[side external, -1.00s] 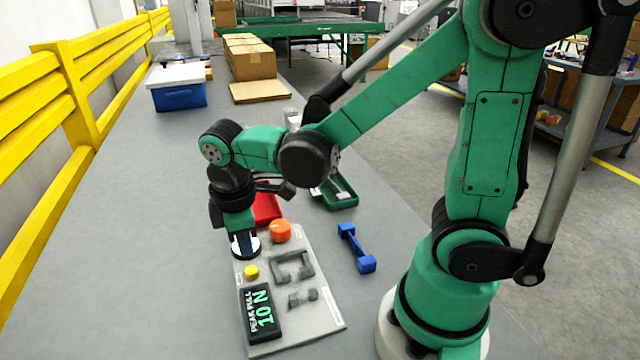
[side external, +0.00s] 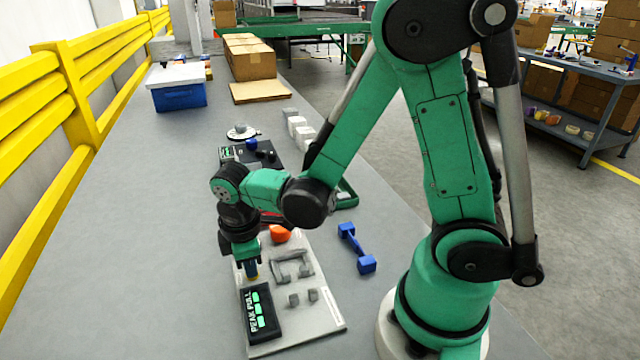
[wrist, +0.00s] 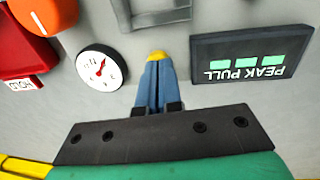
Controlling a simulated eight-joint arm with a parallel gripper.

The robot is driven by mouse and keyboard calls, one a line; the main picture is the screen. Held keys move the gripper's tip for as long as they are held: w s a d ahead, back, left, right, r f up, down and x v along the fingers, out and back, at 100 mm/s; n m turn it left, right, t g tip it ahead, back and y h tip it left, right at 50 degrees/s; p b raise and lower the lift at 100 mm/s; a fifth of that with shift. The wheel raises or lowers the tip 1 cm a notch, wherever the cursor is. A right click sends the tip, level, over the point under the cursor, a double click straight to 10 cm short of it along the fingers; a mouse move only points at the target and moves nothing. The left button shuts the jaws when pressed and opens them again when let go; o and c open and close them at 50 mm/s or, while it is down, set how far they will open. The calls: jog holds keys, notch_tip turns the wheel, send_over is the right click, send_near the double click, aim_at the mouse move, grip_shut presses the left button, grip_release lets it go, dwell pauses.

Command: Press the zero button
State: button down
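The yellow button (wrist: 157,56) is on the light grey panel (side external: 315,325), beside the black display (side external: 260,312); I take it as the zero button, though no label on it is readable. In the wrist view the display (wrist: 252,55) reads PEAK PULL with three green dashes. My gripper (wrist: 157,66) has its two blue fingers together, with nothing seen between them. The fingertips overlap the near part of the button; I cannot tell whether they press it. In the side view my gripper (side external: 252,275) points down at the panel and mostly hides the button.
A round dial (wrist: 101,68), an orange knob (side external: 280,234) and a grey bracket (side external: 291,265) are close around the gripper. A blue dumbbell-shaped part (side external: 356,248) lies right of the panel. The bench left of the panel is clear.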

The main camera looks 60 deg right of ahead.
jog(key=shift+f, duration=0.55)
notch_tip(320, 180, up, 14)
jog(key=s+a, duration=0.1)
jog(key=shift+a+r, duration=0.15)
jog(key=shift+a, duration=0.05)
dwell(0.5)
dwell(0.5)
jog(key=d+m+t, duration=0.1)
jog(key=m+t, duration=0.1)
jog(key=m, duration=0.1)
jog(key=d+m+t, duration=0.1)
jog(key=m+t, duration=0.1)
jog(key=m, duration=0.1)
jog(key=s+d+f+m+t+y, duration=0.1)
jog(key=m+t, duration=0.1)
jog(key=m, duration=0.1)
dwell(0.6)
